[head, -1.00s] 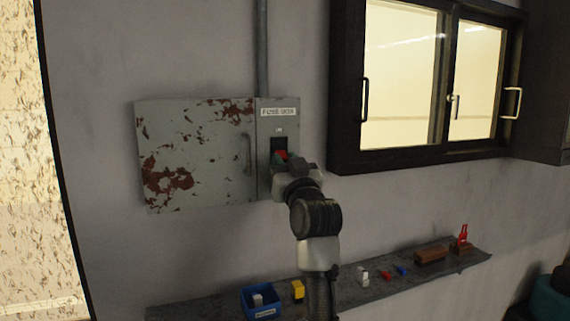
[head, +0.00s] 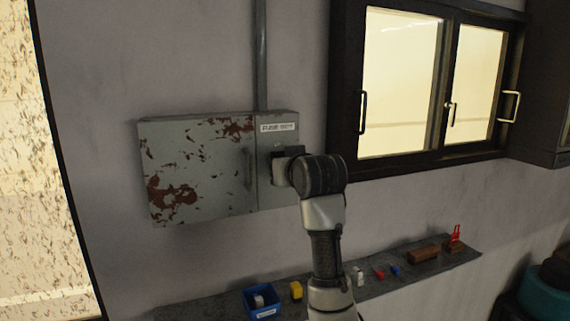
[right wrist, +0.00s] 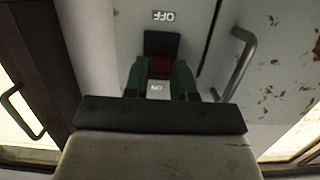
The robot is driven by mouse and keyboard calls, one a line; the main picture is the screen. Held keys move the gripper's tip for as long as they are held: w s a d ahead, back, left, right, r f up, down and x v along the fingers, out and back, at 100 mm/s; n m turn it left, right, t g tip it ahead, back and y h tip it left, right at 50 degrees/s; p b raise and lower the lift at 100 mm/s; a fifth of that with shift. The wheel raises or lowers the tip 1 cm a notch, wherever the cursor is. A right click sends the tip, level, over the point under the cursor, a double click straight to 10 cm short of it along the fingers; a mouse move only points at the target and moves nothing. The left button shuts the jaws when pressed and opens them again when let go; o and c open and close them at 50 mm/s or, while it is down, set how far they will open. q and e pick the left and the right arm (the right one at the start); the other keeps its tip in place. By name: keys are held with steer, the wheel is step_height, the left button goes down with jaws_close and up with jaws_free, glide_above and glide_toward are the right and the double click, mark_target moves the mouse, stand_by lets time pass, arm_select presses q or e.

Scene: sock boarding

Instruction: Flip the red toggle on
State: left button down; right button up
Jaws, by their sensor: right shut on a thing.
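The red toggle (right wrist: 158,67) shows in the right wrist view, between the green fingertips of my right gripper (right wrist: 159,76), which is shut on it. That view is upside down. The toggle sits at the ON end of its dark slot (right wrist: 162,43). The ON label (right wrist: 157,88) is beside it and the OFF label (right wrist: 164,16) is beyond the empty end of the slot. In the head view my right gripper (head: 286,156) covers the toggle on the right panel of the grey fuse box (head: 277,193). My left gripper is not in view.
The rust-patched fuse box door (head: 200,165) with its handle (right wrist: 238,62) is beside the gripper. A shelf (head: 205,307) below carries a blue bin (head: 262,301), a yellow block (head: 296,290) and other small items. A dark-framed window (head: 402,85) is to the right.

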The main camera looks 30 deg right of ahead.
steer(key=shift+w+d+r+g+y, duration=0.15)
steer(key=shift+r+g+y, duration=0.2)
steer(key=shift+g, duration=0.7)
steer(key=shift+w+a+r+g+y, duration=0.15)
steer(key=shift+r+g, duration=0.3)
steer(key=shift+g, duration=0.6)
steer(key=shift+d, duration=0.1)
steer(key=o, duration=0.9)
